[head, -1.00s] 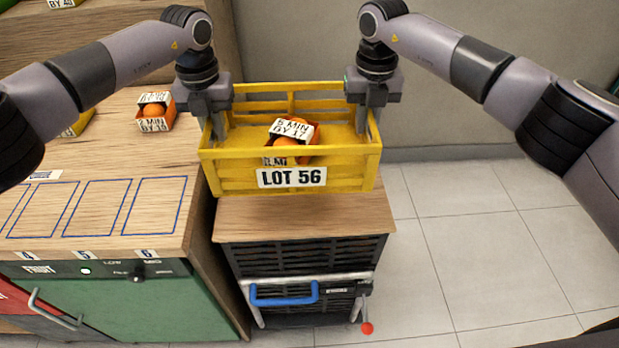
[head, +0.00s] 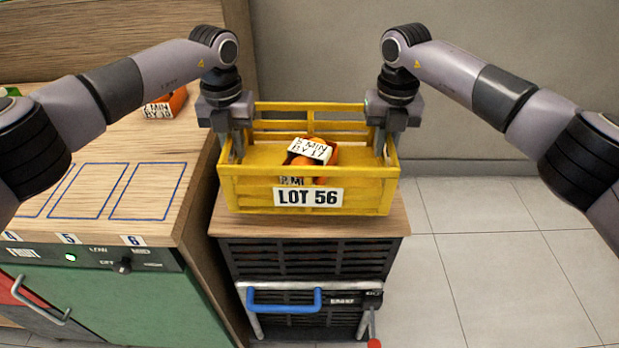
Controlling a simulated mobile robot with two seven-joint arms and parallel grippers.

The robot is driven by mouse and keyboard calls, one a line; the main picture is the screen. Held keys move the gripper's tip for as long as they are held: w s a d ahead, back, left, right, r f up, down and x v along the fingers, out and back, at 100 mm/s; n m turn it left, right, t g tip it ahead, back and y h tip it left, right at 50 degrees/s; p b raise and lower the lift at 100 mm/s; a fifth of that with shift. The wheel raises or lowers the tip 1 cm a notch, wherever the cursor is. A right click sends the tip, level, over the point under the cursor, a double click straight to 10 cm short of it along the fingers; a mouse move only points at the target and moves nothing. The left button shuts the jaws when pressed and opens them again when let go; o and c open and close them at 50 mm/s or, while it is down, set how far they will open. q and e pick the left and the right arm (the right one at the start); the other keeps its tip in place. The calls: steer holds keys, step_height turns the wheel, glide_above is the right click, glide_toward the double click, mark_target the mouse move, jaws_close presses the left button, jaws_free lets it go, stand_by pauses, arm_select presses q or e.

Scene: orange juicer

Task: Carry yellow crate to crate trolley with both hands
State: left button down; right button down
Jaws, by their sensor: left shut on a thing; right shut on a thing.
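The yellow crate (head: 240,190) is a slatted box with a "LOT 56" label on its near side. It holds an orange-coloured container of oranges (head: 312,160) with a "5 MIN BY 17" tag. My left gripper (head: 237,150) is shut on the crate's left end wall. My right gripper (head: 382,148) is shut on its right end wall. The crate is over the wooden top of a dark slatted unit (head: 310,262) with a blue handle; I cannot tell if it touches the top. Nothing in view is clearly labelled as the crate trolley.
A wooden counter (head: 150,150) with blue outlined slots stands at the left, close to the crate's left side. Another orange container (head: 166,105) sits on it. A red-tipped lever (head: 373,342) sticks out low at the front. Tiled floor at the right is clear.

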mark_target(237, 162)
arm_select(q)
steer(key=shift+f, duration=0.1)
arm_select(e)
steer(key=shift+f, duration=0.1)
